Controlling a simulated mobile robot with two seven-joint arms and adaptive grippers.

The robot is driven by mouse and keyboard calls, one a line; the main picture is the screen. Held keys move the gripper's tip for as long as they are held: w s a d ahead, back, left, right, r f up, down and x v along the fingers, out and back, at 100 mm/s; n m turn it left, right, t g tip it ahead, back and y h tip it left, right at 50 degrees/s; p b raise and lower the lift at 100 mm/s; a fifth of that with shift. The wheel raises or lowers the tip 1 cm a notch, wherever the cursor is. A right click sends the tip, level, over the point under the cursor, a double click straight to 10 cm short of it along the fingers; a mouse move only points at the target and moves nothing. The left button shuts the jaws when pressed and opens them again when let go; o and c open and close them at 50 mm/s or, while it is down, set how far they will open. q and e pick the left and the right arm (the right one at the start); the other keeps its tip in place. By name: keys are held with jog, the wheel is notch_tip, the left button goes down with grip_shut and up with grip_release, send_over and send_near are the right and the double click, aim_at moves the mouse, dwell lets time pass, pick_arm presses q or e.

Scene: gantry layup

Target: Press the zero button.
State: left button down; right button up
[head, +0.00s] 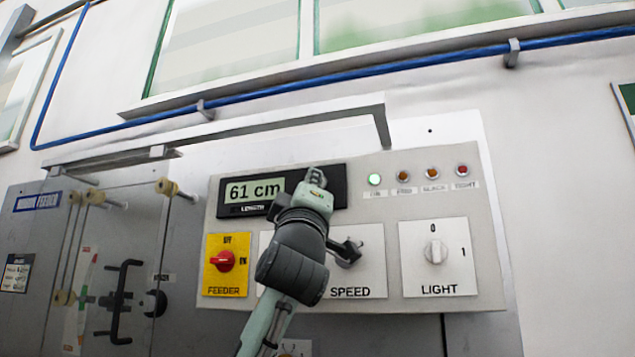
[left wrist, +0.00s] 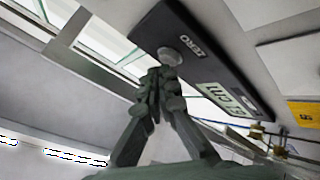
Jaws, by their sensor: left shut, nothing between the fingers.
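The zero button (left wrist: 170,56) is a round grey button beside the word ZERO on a dark length display unit (left wrist: 200,50). In the head view the display unit (head: 262,208) reads 61 cm, and my left gripper hides the button. My left gripper (head: 316,178) is shut and empty, its tips over the right part of the display unit. In the left wrist view the closed fingertips (left wrist: 161,76) are just below the button in the picture. I cannot tell whether they touch it.
The grey control panel (head: 378,200) also carries a red and yellow feeder switch (head: 223,261), a speed knob (head: 347,254) partly behind my arm, a light switch (head: 435,252) and several indicator lamps, the green one (head: 375,179) lit. A grey rail (head: 250,126) juts out above the panel.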

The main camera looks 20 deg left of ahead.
pick_arm(q)
jog(key=shift+w, duration=0.45)
dwell(0.6)
jog(key=shift+s, duration=0.1)
jog(key=shift+s+b, duration=0.3)
jog(key=shift+s, duration=0.45)
jog(key=s+b, duration=0.1)
jog(key=s, duration=0.4)
jog(key=shift+a+f, duration=0.1)
dwell(0.7)
